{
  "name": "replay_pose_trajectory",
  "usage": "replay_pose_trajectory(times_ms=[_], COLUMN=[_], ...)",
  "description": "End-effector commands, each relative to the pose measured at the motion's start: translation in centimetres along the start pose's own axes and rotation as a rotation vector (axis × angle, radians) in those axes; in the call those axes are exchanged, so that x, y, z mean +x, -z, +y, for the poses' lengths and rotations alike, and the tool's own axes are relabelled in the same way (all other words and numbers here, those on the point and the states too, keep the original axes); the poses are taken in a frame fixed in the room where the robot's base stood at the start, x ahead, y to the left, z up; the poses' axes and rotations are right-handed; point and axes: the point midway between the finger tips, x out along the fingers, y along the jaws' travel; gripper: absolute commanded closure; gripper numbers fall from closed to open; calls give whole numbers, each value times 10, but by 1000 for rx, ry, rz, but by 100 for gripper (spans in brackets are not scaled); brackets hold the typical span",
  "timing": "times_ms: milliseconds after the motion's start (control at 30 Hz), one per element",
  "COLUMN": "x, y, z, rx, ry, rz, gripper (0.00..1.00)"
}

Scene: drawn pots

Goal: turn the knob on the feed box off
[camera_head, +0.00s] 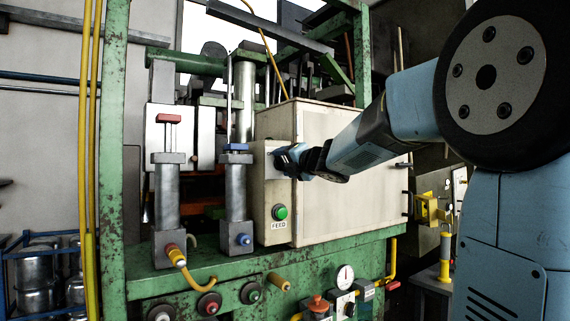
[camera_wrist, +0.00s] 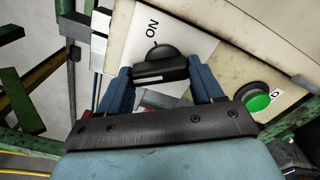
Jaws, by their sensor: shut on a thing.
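The feed box (camera_head: 273,187) is a cream box on the green machine frame, with a green button (camera_head: 280,212) and a FEED label on its narrow front. My gripper (camera_head: 282,158) reaches in from the right to the upper part of that front. In the wrist view, a black knob (camera_wrist: 160,66) sits on a white plate (camera_wrist: 185,35) with the word ON beside it. My two blue fingers stand on either side of the knob, shut on it. Any OFF marking is hidden.
Two grey cylinders stand left of the box, one with a red top (camera_head: 168,119), one with a blue top (camera_head: 236,147). The green button also shows in the wrist view (camera_wrist: 257,103), right of my fingers. Valves and a gauge (camera_head: 345,277) line the lower frame.

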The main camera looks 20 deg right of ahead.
Motion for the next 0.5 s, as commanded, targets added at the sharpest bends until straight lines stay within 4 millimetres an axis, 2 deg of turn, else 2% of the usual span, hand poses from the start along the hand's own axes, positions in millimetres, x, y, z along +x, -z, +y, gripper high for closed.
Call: replay_pose_trajectory(times_ms=[200, 500], x=[1, 1], y=[4, 5], z=[-5, -5], rx=[-125, -210], ry=[7, 7], rz=[7, 7], gripper=[64, 64])
